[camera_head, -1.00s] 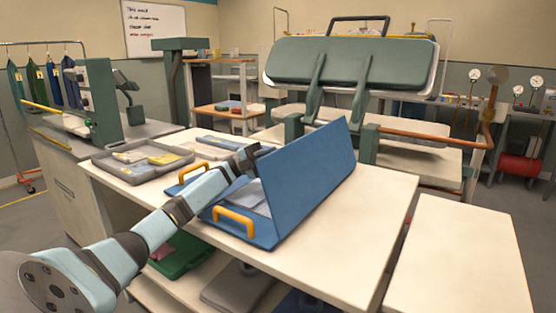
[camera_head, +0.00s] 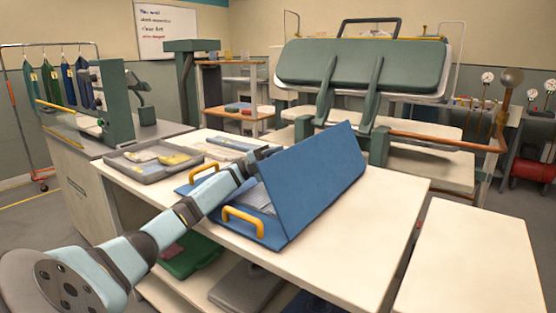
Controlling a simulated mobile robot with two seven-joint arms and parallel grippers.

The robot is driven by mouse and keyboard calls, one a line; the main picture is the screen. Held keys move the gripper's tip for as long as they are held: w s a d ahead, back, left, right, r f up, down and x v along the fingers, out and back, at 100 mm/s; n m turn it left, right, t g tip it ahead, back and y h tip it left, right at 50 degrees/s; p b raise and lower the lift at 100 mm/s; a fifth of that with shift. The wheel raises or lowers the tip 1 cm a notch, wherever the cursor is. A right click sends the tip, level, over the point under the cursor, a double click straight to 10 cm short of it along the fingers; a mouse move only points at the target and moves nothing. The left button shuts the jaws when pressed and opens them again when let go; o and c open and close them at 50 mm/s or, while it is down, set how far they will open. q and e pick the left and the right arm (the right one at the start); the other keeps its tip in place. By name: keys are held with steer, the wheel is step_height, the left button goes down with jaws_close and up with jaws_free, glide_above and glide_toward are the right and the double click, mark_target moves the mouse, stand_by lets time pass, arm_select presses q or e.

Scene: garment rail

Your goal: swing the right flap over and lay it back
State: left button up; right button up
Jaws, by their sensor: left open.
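The blue folding board lies on the white table (camera_head: 385,215), with two orange handles, the front one (camera_head: 243,222) and the rear one (camera_head: 203,172). Its right flap (camera_head: 312,185) stands raised and leans to the left over the middle of the board. A grey folded garment (camera_head: 258,200) shows partly under the flap. My left gripper (camera_head: 266,153) is open at the flap's upper left edge, its fingertips partly hidden by the flap; I cannot tell whether they touch it. My right gripper is out of view.
A grey tray (camera_head: 152,164) with folded packets sits left of the board. The table right of the flap is clear. A green pressing machine (camera_head: 365,65) stands behind, and another pale tabletop (camera_head: 470,260) stands at the right.

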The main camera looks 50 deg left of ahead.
arm_select(q)
steer(key=shift+s+a+f, duration=0.1)
steer(key=shift+a+f, duration=0.15)
steer(key=shift+a, duration=0.2)
steer(key=s+a, duration=0.3)
steer(key=a, duration=0.8)
steer(key=shift+a, duration=0.4)
